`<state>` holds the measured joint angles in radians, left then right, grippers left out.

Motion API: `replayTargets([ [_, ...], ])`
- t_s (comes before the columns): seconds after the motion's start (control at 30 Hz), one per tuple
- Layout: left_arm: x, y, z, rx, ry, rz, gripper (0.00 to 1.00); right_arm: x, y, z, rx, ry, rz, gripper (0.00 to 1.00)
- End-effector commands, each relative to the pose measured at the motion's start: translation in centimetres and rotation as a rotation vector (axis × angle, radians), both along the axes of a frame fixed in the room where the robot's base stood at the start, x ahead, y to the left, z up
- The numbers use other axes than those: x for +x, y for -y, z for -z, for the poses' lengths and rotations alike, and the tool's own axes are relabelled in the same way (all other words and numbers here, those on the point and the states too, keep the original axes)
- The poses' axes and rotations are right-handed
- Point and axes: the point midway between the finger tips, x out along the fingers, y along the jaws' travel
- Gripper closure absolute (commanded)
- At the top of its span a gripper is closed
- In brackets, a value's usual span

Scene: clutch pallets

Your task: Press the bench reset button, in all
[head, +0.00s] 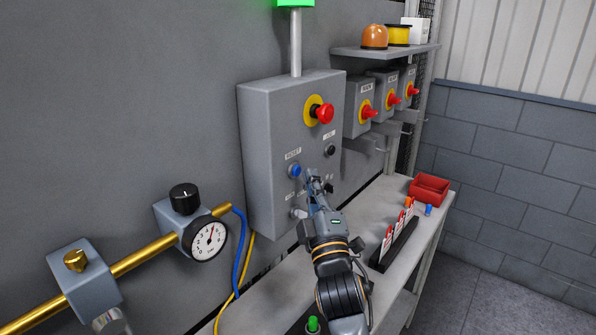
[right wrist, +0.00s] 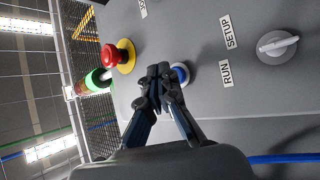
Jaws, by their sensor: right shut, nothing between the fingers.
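The blue reset button (head: 295,170) sits under a RESET label on the front of the grey control box (head: 262,115). It also shows in the right wrist view (right wrist: 181,73), partly hidden behind my fingers. My right gripper (head: 309,176) is shut and empty, its fingertips just right of the button in the head view. In the right wrist view the closed fingertips (right wrist: 160,71) overlap the button's left edge. I cannot tell whether they touch it. My left gripper is in neither view.
A red emergency stop (head: 324,113) and a black button (head: 330,151) are on the same box. A RUN/SETUP selector (right wrist: 277,44) is near the button. The bench (head: 275,300) below holds a red bin (head: 430,188) and a tag rack. A pressure gauge (head: 208,240) stands left.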

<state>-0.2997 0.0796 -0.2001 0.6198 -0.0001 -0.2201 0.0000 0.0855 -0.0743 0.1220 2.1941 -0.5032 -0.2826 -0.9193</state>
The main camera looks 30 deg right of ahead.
Motion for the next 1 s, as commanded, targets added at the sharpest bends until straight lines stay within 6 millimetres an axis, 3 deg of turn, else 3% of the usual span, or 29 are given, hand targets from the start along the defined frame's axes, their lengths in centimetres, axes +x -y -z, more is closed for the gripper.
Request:
replayTargets([
  [0.5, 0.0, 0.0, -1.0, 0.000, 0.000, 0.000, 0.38, -4.1, 1.7, 0.0, -0.002, -0.001, 0.001, 1.00],
  [1.0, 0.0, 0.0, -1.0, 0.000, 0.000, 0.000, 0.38, -4.6, 1.9, 0.0, 0.000, 0.000, 0.000, 1.00],
])
